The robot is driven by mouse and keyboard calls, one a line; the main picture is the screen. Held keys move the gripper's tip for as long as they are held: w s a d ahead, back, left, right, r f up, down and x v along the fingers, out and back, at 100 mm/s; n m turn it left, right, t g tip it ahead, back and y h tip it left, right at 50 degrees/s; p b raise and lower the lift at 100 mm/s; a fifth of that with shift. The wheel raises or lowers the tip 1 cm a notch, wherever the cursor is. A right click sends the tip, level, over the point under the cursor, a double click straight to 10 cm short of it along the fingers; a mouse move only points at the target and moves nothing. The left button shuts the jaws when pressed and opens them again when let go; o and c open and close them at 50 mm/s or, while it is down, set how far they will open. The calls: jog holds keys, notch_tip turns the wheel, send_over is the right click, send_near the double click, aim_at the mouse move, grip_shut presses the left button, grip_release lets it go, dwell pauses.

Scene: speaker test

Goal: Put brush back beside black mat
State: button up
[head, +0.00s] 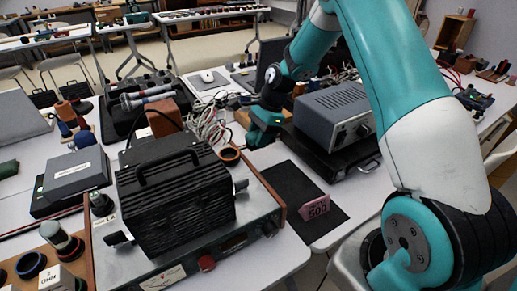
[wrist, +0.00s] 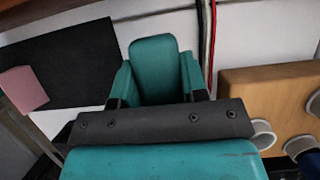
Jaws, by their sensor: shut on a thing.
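My gripper (head: 264,128) is low over the white table, behind and left of the black mat (head: 284,178). In the wrist view, my gripper (wrist: 155,75) shows its teal fingers, shut. What they hold is hidden by the fingers and the gripper body, so I cannot make out the brush in either view. The black mat (wrist: 70,62) lies left of the fingers in the wrist view, with bare white table between. A pink tag marked 500 (head: 315,208) stands on the mat in the head view.
A black ribbed unit (head: 175,200) on a grey device stands left of the mat. A grey metal instrument (head: 333,112) stands behind right. Loose cables (head: 208,125) lie near the gripper. A wooden block (wrist: 245,85) sits right in the wrist view.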

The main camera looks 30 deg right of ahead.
aim_at(258, 156)
jog(key=shift+f, duration=2.1)
jog(key=shift+f, duration=0.15)
jog(key=o, duration=0.9)
